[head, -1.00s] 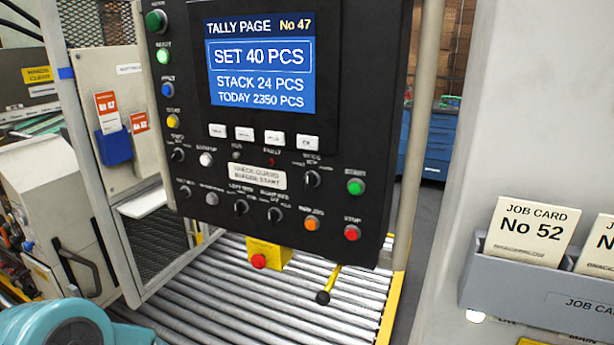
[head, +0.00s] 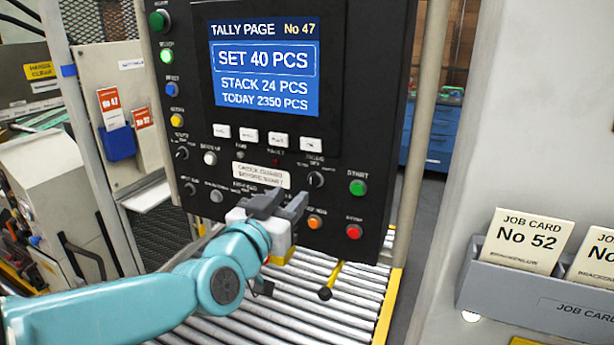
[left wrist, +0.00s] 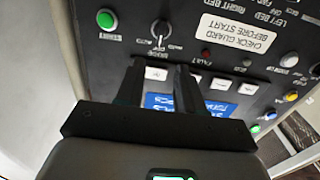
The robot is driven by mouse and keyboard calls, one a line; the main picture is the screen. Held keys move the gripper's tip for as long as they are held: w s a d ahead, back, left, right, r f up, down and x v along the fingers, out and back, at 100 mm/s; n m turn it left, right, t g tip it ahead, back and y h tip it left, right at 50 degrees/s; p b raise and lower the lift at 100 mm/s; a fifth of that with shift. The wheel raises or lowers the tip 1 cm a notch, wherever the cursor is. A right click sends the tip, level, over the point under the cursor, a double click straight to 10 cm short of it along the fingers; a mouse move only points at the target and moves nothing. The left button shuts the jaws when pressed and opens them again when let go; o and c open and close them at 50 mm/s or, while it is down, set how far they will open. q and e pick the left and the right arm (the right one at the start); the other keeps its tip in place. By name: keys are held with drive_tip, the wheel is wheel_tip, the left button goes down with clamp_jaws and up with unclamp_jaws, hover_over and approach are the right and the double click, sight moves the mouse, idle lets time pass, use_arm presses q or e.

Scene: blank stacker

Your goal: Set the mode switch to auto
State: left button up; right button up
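The mode switch (head: 316,180) is a small black rotary knob on the dark control panel (head: 345,130), left of the green start button. Its tiny labels are hard to read in the head view. In the left wrist view the knob (left wrist: 160,28) appears upside down, with a light pointer mark roughly upright and a label like "AUTO" beside it. My left gripper (head: 293,197) is open and empty in front of the panel, just below and left of the knob. Its two dark fingers (left wrist: 158,82) stand apart in the wrist view, not touching the knob. My right gripper is not in view.
The green start button (head: 357,188), red stop button (head: 354,232) and orange button (head: 314,222) lie close to the knob. A screen (head: 264,67) and white keys sit above. The roller bed (head: 350,290) runs below. A job card holder (head: 540,290) is at right.

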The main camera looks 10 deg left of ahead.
sight(311, 177)
use_arm(q)
drive_tip(key=w, duration=0.2)
drive_tip(key=w+d+p, duration=0.1)
drive_tip(key=w, duration=0.2)
drive_tip(key=w+d+p, duration=0.1)
drive_tip(key=w, duration=0.2)
drive_tip(key=shift+w, duration=0.25)
drive_tip(key=shift+a, duration=0.1)
clamp_jaws()
